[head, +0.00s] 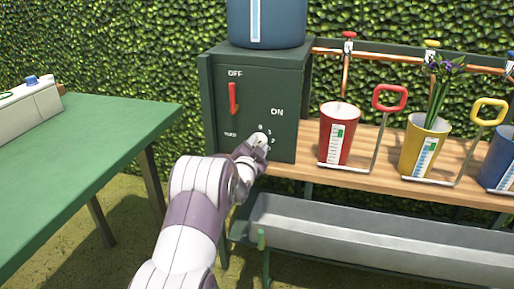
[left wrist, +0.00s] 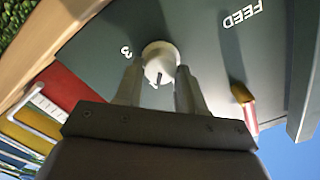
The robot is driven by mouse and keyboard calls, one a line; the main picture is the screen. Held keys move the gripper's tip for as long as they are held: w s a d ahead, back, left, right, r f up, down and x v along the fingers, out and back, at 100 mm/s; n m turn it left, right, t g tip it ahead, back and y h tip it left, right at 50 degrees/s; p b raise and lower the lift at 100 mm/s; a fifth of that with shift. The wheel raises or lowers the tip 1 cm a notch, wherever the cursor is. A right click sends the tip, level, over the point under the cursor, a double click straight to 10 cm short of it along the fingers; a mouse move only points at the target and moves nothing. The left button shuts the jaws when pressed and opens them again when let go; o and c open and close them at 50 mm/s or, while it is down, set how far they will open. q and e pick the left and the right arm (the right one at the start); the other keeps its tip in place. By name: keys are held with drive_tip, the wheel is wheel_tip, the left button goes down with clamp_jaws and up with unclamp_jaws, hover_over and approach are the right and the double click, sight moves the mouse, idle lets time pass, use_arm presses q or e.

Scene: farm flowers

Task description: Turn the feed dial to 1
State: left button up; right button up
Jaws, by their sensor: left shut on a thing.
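The feed dial (left wrist: 159,56) is a round pale knob on the dark green control box (head: 285,85). In the left wrist view its dark pointer mark faces toward my gripper, and the numeral 3 shows beside it. The word FEED is printed on the same panel. My left gripper (left wrist: 159,78) is shut on the dial, one finger on each side. In the head view my left gripper (head: 257,145) covers much of the dial and its numbers, so I cannot read its setting. My right gripper is not in view.
A red lever (head: 233,98) stands vertical under OFF, with ON to its right. A blue tank (head: 280,22) sits on the box. Red (head: 330,150) and yellow (head: 413,158) cups stand on the wooden shelf to the right. A grey trough (head: 370,228) runs below. A green table (head: 90,155) is at left.

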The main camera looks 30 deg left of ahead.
use_arm(q)
drive_tip(key=shift+m, duration=0.3)
drive_tip(key=shift+f, duration=0.1)
drive_tip(key=o, duration=1)
drive_tip(key=shift+s+d, duration=0.15)
drive_tip(key=shift+s, duration=0.25)
drive_tip(key=p+v, duration=0.3)
drive_tip(key=v, duration=0.9)
drive_tip(key=shift+p, duration=0.3)
